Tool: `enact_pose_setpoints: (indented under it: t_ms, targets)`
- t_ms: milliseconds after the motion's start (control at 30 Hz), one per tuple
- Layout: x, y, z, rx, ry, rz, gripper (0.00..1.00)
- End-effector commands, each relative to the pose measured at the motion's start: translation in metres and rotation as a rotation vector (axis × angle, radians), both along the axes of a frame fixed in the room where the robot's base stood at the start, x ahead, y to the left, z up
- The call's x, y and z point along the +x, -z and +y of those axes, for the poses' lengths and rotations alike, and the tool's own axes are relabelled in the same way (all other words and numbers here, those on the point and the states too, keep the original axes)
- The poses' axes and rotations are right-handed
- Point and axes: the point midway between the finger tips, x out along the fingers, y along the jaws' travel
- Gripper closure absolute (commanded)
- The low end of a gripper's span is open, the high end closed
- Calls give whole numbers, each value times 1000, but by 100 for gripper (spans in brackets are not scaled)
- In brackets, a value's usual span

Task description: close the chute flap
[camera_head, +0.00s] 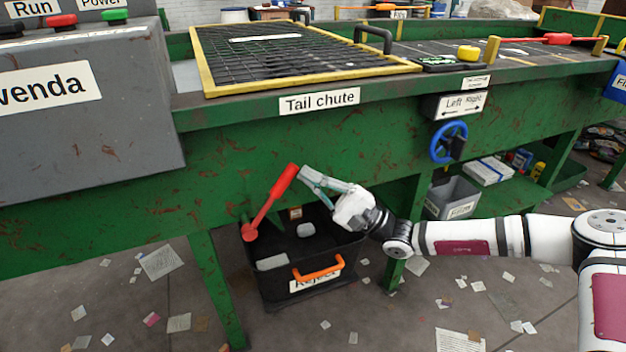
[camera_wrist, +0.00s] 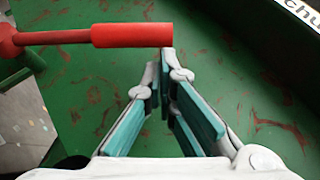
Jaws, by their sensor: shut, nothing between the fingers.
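A red lever (camera_head: 268,205) is fixed to the front of the green belt frame, under the "Tail chute" label (camera_head: 319,101). It slants up to the right from a round red pivot, its thicker grip at the upper end. In the wrist view the lever's red grip (camera_wrist: 132,36) runs across the upper left. My gripper (camera_head: 303,172) is shut and empty, its fingertips right beside the free end of the grip. The fingertips (camera_wrist: 164,58) also show just below that end; I cannot tell whether they touch it. I cannot make out the flap itself.
A black reject bin (camera_head: 270,284) with an orange handle stands below the lever. A blue handwheel (camera_head: 449,142) and a grey bin (camera_head: 452,198) are to the right. A yellow-framed mesh guard (camera_head: 205,75) lies on top. Paper scraps litter the floor.

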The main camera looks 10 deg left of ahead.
Motion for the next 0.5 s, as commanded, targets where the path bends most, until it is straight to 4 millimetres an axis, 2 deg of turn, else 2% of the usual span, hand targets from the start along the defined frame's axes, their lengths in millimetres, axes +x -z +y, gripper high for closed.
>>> enact_pose_setpoints:
  t_ms: [500]
  targets:
    - [-3,-8,4,-38,-2,-26,100]
